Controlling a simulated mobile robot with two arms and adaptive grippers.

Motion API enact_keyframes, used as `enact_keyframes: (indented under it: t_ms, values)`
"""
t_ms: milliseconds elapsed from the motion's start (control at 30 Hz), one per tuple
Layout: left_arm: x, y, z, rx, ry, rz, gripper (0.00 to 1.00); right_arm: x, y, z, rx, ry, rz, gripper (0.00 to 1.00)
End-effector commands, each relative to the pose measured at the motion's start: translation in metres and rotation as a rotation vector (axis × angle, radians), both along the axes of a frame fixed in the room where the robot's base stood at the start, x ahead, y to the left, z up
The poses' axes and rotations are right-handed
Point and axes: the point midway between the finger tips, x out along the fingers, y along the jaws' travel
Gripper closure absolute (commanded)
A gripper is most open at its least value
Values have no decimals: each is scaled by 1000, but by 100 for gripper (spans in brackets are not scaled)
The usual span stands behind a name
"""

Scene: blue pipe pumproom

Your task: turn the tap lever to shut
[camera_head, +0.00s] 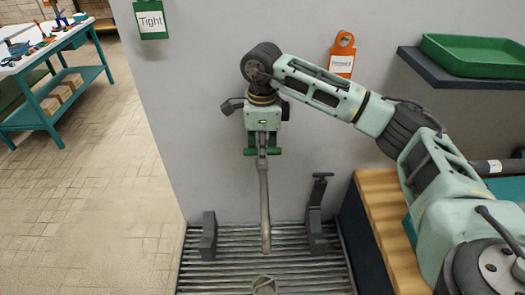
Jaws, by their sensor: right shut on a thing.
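My right gripper (262,151) hangs from my right arm in front of the grey wall, with green fingers pointing down. It is shut on the upper end of a long grey-brown bar (265,205). The bar hangs nearly upright, its lower end over the slatted grate. I cannot tell for sure whether this bar is the tap lever, and no tap body can be made out. A small pale round piece (264,284) shows at the bottom edge, partly cut off. My left gripper is not in view.
Dark grey brackets stand left (209,236) and right (317,216) of the bar on the slatted grate (230,268). A green "Tight" tag (151,20) and an orange tag (342,58) hang on the wall. A shelf holds a green tray (470,52).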

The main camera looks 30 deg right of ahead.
Motion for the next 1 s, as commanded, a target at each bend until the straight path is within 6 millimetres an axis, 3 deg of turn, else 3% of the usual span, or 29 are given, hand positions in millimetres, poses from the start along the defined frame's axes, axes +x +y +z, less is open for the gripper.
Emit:
enact_keyframes:
  t_ms: [233,267,467,800,1000]
  values:
    - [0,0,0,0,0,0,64,1,0,1,3,-4,-7,100]
    - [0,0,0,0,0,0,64,1,0,1,3,-4,-7,82]
    - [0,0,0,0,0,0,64,1,0,1,2,-2,-5,65]
    - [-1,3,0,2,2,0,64,1,0,2,1,-2,-2,64]
    - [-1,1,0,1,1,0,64,2,0,29,2,-7,-2,64]
